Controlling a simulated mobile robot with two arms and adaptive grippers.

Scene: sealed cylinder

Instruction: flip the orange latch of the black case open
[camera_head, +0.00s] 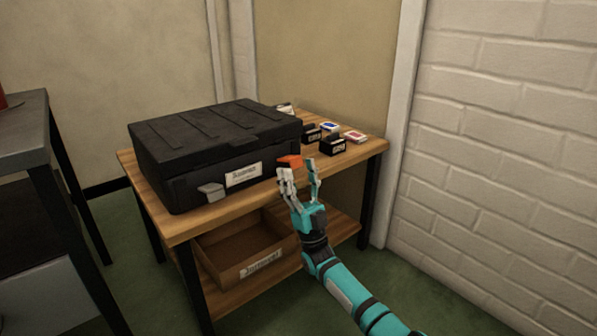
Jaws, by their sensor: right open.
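The black case (215,142) sits closed on a wooden table (172,228), with a white label (243,175) on its front. The orange latch (290,161) is on the right part of the case's front. A grey latch (211,192) is on the left part of the front. My right gripper (299,173) is open, with its fingertips at the orange latch, just in front of it. The lower edge of the latch is partly hidden by the fingers, and I cannot tell whether they touch it. My left gripper is not in view.
Small black boxes (333,146) and flat packs (354,136) lie on the table right of the case. A labelled open box (246,252) stands on the lower shelf. A brick wall (500,150) rises at the right, and a grey table (28,130) stands at the left.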

